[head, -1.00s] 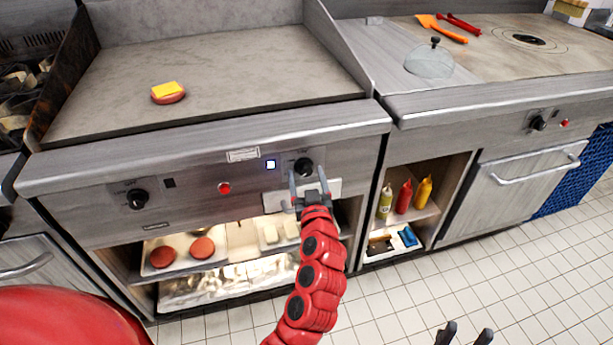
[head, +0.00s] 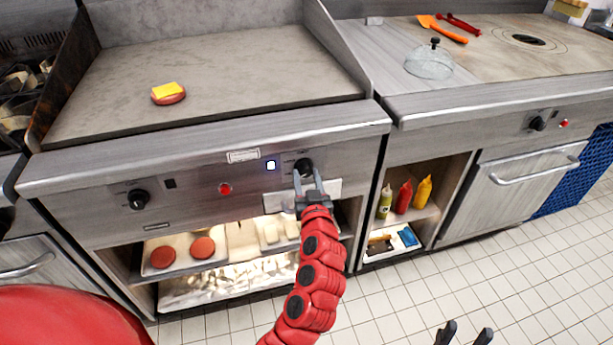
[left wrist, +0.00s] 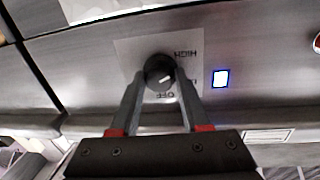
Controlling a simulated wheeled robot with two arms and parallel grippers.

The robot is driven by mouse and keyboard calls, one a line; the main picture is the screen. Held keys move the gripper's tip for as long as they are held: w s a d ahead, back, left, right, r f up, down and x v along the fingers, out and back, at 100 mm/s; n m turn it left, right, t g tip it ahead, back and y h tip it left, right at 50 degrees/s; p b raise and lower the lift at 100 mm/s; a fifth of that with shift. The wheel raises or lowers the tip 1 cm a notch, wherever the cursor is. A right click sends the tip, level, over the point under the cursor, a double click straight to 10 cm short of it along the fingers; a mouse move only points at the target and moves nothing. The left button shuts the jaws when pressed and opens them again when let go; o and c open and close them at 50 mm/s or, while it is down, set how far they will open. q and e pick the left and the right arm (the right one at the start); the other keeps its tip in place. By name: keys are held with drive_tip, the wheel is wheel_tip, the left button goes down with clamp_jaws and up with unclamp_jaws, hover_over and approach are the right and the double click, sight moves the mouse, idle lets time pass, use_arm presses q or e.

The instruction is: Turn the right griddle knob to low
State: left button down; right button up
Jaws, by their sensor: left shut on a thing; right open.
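The right griddle knob (head: 303,167) is black and round, on the griddle's front panel. It also shows in the left wrist view (left wrist: 158,68), upside down, with HIGH, LOW and OFF printed around it. My left gripper (head: 308,176) is shut on this knob, a finger on each side; the fingers also show in the left wrist view (left wrist: 161,80). The knob's white mark points to the right and slightly up in that view, roughly toward the LOW print, which a finger partly covers. My right gripper (head: 465,335) is open and empty at the bottom edge, apart from the griddle.
A square light (head: 271,165) glows left of the knob, near a red light (head: 225,189). The left griddle knob (head: 138,199) is free. A patty with cheese (head: 168,93) lies on the griddle. Shelves below hold a tray of patties and several sauce bottles (head: 404,196).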

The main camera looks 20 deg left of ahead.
use_arm(q)
drive_tip(key=m+p, duration=0.1)
drive_tip(key=m, duration=0.1)
drive_tip(key=m+p, duration=0.1)
drive_tip(key=m, duration=0.1)
drive_tip(key=m+p, duration=0.1)
drive_tip(key=shift+r+m+g, duration=0.3)
drive_tip(key=shift+m, duration=0.1)
drive_tip(key=shift+d+m+g+p, duration=0.1)
drive_tip(key=shift+m+g+p, duration=0.2)
drive_tip(key=shift+m+p, duration=1.2)
drive_tip(key=shift+m+b, duration=0.45)
drive_tip(key=shift+m, duration=0.15)
drive_tip(key=shift+c, duration=1.9)
unclamp_jaws()
drive_tip(key=shift+f, duration=0.1)
drive_tip(key=b+v, duration=0.1)
drive_tip(key=v, duration=1.6)
drive_tip(key=shift+d+y, duration=0.3)
